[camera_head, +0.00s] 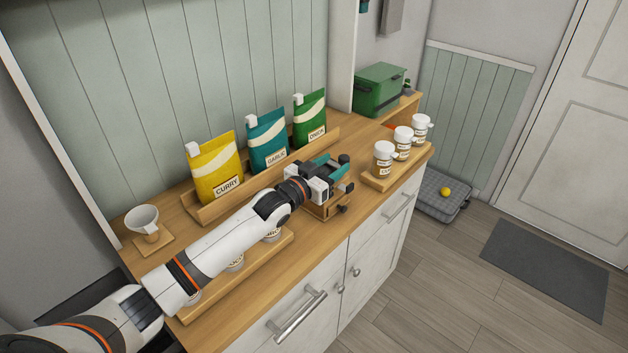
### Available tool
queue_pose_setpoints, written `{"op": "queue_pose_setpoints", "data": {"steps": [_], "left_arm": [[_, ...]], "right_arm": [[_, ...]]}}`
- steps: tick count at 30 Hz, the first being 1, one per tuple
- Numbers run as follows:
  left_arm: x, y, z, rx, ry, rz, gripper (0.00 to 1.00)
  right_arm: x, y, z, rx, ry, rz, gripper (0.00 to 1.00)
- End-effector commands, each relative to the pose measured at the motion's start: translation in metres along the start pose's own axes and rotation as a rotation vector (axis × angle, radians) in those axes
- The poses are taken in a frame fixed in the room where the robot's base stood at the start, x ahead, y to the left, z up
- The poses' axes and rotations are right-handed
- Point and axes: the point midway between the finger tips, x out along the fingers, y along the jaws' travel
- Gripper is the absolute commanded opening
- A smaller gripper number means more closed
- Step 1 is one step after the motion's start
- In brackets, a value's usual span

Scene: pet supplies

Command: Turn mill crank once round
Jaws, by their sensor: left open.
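The mill (322,212) is a small wooden box with a dark knob low on its front. It stands on the wooden counter between the pouches and the jars. My left gripper (341,176) is over the top of the mill and is open. A teal part and a black knob show beside the gripper, but I cannot tell for certain which belong to the mill's crank. The gripper and wrist hide most of the mill's top, and I cannot see whether the fingers touch the crank. My right gripper is not in view.
A rack holds yellow (215,168), teal (268,140) and green (310,120) pouches behind my arm. A tray (376,183) with three white jars stands to the right. A white cup (142,218) is at the left. A green box (380,90) is at the back right.

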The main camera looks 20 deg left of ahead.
Motion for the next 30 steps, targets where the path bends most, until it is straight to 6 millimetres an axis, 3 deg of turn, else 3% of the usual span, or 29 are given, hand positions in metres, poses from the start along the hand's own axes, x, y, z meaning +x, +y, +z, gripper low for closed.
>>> {"op": "queue_pose_setpoints", "data": {"steps": [6,12,30], "left_arm": [[-0.043,0.000,-0.003,0.001,0.000,0.000,0.48],[-0.066,0.000,-0.001,0.000,-0.001,-0.001,0.48],[-0.072,-0.001,0.000,-0.001,0.000,0.000,0.48]], "right_arm": [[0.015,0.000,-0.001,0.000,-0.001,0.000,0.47],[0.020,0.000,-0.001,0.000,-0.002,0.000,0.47],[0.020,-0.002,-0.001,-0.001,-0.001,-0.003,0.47]]}}
